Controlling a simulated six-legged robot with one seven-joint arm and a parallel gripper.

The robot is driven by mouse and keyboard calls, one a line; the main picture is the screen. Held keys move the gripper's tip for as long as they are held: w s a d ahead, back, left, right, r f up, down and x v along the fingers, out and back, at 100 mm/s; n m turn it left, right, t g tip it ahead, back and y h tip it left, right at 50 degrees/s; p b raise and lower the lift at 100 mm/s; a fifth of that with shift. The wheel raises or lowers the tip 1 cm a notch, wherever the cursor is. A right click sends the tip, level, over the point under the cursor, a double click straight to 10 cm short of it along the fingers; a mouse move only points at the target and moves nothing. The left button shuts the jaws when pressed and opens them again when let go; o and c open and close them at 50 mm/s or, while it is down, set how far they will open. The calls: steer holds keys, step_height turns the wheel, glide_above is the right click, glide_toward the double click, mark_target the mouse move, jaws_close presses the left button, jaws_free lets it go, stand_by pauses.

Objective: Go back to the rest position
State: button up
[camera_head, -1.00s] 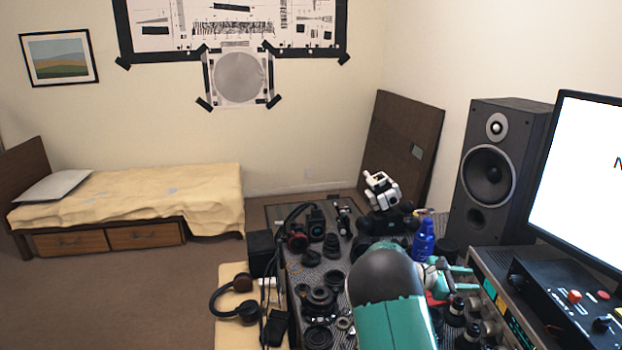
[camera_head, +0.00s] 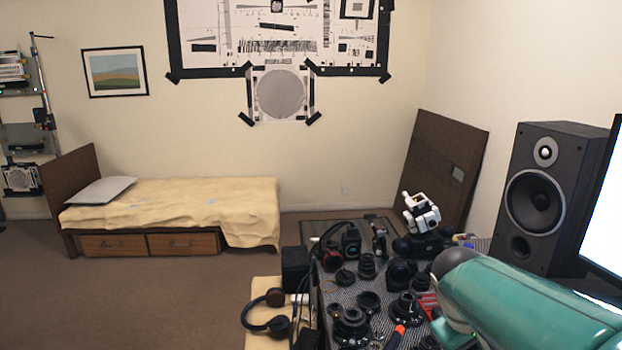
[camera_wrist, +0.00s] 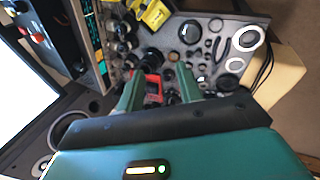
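My gripper (camera_wrist: 160,84) shows in the wrist view as two teal fingers standing well apart. It is open, and nothing appears to be held between them. A red object (camera_wrist: 153,88) shows between the fingers, seemingly on the table beyond them. In the head view my teal arm crosses the lower right, and I cannot make out the gripper's fingertips there.
The dark worktable (camera_wrist: 206,24) is crowded with lens parts. A white robot model (camera_head: 421,214) stands at its back. A speaker (camera_head: 545,195) and a monitor (camera_head: 607,225) stand at right. Headphones (camera_head: 266,326) lie at the near left. Floor (camera_head: 150,300) at left is clear.

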steer(key=s+a+r+m+t+y, duration=0.2)
steer(key=s+a+m+t+y, duration=0.1)
steer(key=s+a, duration=0.8)
steer(key=shift+a+r+t+y, duration=0.15)
steer(key=shift+a+t+y, duration=0.25)
steer(key=shift+a+y, duration=0.3)
steer(key=shift+d, duration=0.1)
